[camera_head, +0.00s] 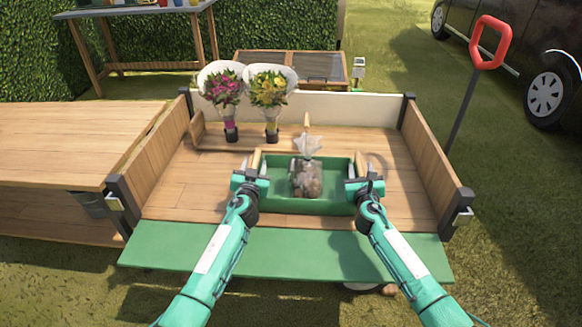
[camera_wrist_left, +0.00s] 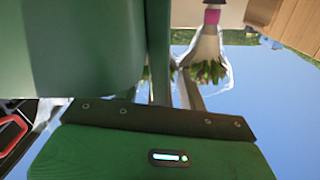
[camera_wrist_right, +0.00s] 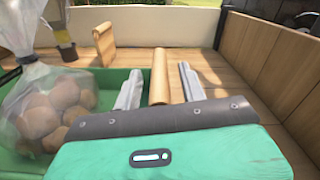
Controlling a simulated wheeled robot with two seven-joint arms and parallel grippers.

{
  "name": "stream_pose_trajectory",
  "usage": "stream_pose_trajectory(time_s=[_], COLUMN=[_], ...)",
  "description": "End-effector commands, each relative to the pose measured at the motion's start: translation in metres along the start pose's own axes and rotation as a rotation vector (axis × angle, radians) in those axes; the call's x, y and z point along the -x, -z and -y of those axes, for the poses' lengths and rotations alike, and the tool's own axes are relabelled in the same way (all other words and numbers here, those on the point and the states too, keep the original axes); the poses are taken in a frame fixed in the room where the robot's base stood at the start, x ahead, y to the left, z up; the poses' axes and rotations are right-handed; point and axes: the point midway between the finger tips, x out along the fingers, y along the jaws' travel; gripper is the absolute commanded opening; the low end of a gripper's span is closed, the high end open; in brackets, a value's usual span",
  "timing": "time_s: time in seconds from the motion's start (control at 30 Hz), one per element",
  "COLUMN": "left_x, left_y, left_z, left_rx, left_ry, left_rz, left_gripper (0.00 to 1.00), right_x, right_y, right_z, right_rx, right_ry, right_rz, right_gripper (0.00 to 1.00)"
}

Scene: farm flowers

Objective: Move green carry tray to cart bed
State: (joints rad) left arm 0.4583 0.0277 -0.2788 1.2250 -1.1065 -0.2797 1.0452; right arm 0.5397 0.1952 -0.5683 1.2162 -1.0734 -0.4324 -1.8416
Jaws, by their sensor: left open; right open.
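The green carry tray (camera_head: 280,205) is in the wooden cart bed (camera_head: 180,190), near the lowered green front flap, and appears to rest on the boards. A clear bag of brown round items (camera_head: 306,180) stands in it. My left gripper (camera_head: 251,166) is at the tray's left end, open. In the left wrist view the green tray wall (camera_wrist_left: 75,45) is very close to the fingers. My right gripper (camera_head: 361,170) is at the right end, open. In the right wrist view its fingers stand either side of a wooden handle bar (camera_wrist_right: 160,75); contact cannot be told.
Two wrapped bouquets, one pink (camera_head: 224,92) and one yellow (camera_head: 268,92), stand at the back left of the bed. A wooden table (camera_head: 70,140) adjoins the left side. The cart's right side wall (camera_head: 430,160) is right of my right gripper, with bare boards between.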

Motion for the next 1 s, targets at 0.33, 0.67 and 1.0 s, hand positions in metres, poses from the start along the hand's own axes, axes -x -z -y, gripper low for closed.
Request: stream_pose_trajectory(time_s=[0.33,0.67,1.0], left_x=[0.05,0.104,0.118], left_y=[-0.002,-0.002,0.0], left_z=[-0.001,0.0,0.0], left_rx=[0.001,0.0,-0.001], left_ry=[-0.002,-0.001,0.0], left_rz=[0.001,0.002,0.0], left_gripper=[0.42,0.42,0.42], right_x=[0.0,0.0,0.009], right_y=[0.0,0.0,0.001], right_z=[0.0,0.0,0.0], right_rx=[0.0,0.0,0.0], right_ry=[0.0,0.0,0.0], right_rz=[0.0,0.0,0.0], right_gripper=[0.42,0.42,0.42])
